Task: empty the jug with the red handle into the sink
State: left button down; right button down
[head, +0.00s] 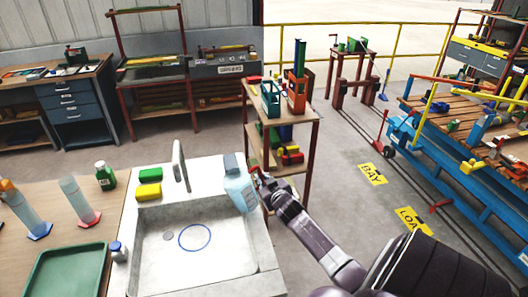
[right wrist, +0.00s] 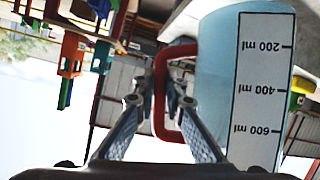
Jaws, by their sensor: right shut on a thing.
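The jug (head: 240,190) is pale blue and see-through and hangs in the air by the sink's right rim in the head view, leaning a little. Its white scale strip (right wrist: 262,90) and red handle (right wrist: 160,92) show in the right wrist view. My right gripper (head: 262,187) is shut on the handle, to the right of the jug; its fingers also show in the right wrist view (right wrist: 158,100). How much liquid is inside is hard to tell. The white sink (head: 262,258) has an open basin with a blue ring (head: 195,237) and a drain. My left gripper is not in view.
A grey tap (head: 180,165) stands at the sink's back edge. Yellow (head: 149,192) and green (head: 150,174) sponges, a green bottle (head: 105,175) and a small bottle (head: 118,251) are near it. Cylinders and a green tray (head: 66,272) stand left. A shelf rack (head: 312,150) stands behind the gripper.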

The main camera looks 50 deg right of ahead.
aim_at(246, 171)
jog(key=shift+w+a+r+n+h, duration=0.1)
jog(key=shift+a+r+n+h, duration=0.1)
jog(key=shift+a+r, duration=0.25)
jog(key=shift+w+a+r+n+h, duration=0.1)
jog(key=shift+a+r+n+h, duration=0.1)
jog(key=shift+a, duration=0.35)
jog(key=shift+w+a+r+n+h+b, duration=0.15)
jog(key=shift+a+r+n+h+b, duration=0.25)
jog(key=shift+a, duration=0.45)
jog(key=shift+a+r+n+t+h+b, duration=0.2)
jog(key=shift+r+n+t+h+b, duration=0.25)
jog(key=shift+r+n+b, duration=0.7)
jog(key=shift+a+n+h+b, duration=0.25)
jog(key=shift+n+b, duration=0.2)
jog(key=shift+b, duration=0.45)
jog(key=shift+w+a+r+n+t+h+b, duration=0.15)
jog(key=shift+a+n+t+b, duration=0.1)
jog(key=shift+n+b, duration=0.35)
jog(key=shift+s+a+n+t+h+b, duration=0.1)
jog(key=shift+a+n+t+b, duration=0.15)
jog(key=shift+b, duration=0.6)
jog(key=shift+w+a+r+n+t+h+b, duration=0.15)
jog(key=shift+a+n+b, duration=0.25)
jog(key=shift+b, duration=0.3)
jog(key=shift+d+r, duration=0.1)
